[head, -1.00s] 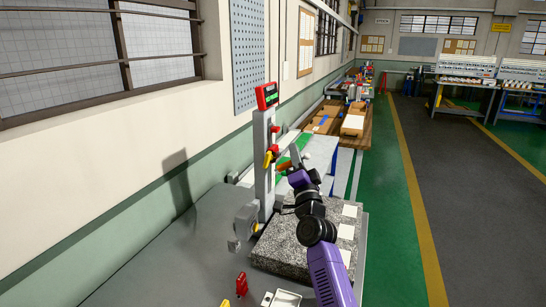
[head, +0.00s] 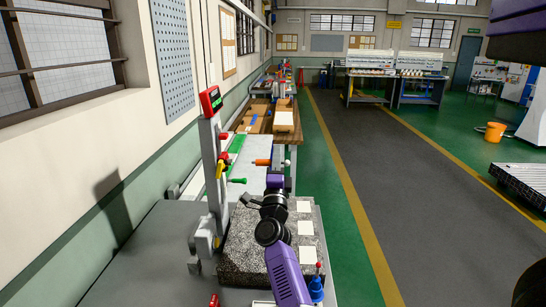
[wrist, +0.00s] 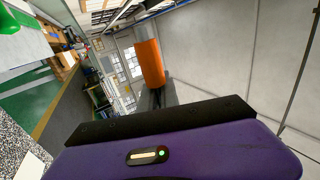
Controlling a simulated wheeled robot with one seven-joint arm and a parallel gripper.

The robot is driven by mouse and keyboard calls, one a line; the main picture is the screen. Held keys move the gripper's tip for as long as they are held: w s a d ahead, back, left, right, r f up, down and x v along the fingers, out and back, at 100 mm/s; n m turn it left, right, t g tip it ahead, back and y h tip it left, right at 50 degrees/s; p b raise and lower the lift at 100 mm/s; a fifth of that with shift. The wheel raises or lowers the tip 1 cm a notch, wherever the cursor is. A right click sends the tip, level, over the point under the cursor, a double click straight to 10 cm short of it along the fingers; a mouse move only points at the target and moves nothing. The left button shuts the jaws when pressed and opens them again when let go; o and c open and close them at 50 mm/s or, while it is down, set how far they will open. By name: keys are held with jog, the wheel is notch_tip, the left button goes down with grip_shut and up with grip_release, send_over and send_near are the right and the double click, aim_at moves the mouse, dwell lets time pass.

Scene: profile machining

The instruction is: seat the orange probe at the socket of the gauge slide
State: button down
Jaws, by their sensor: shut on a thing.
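The orange probe (head: 263,162) lies roughly level at my gripper (head: 275,168), to the right of the gauge column (head: 212,155). In the wrist view the orange probe (wrist: 150,63) stands out beyond the dark fingers of my gripper (wrist: 158,97), which is shut on it. In the head view a clear gap shows between the probe and the slide. The slide's socket is too small to make out.
A red display (head: 210,101) tops the column. A green piece (head: 237,180) shows just right of the column, below the probe's level. A speckled granite block (head: 238,240) with white squares lies beneath my arm. A blue piece with a red knob (head: 317,285) stands at front right.

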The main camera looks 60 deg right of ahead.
dwell(0.4)
jog(key=shift+w+a+b, duration=0.1)
jog(key=shift+w+a, duration=0.25)
jog(key=shift+w, duration=0.4)
jog(key=shift+w+a+b, duration=0.15)
jog(key=shift+w+a, duration=0.15)
jog(key=shift+w, duration=0.5)
jog(key=shift+w+a+b, duration=0.1)
jog(key=shift+w+a, duration=0.25)
jog(key=shift+w, duration=0.4)
jog(key=shift+w+a+b, duration=0.25)
jog(key=shift+w, duration=0.3)
jog(key=shift+w+a+b, duration=0.2)
jog(key=shift+w, duration=0.3)
dwell(0.5)
jog(key=c, duration=1.5)
grip_release()
jog(key=shift+p+v, duration=0.65)
jog(key=shift+v, duration=3.25)
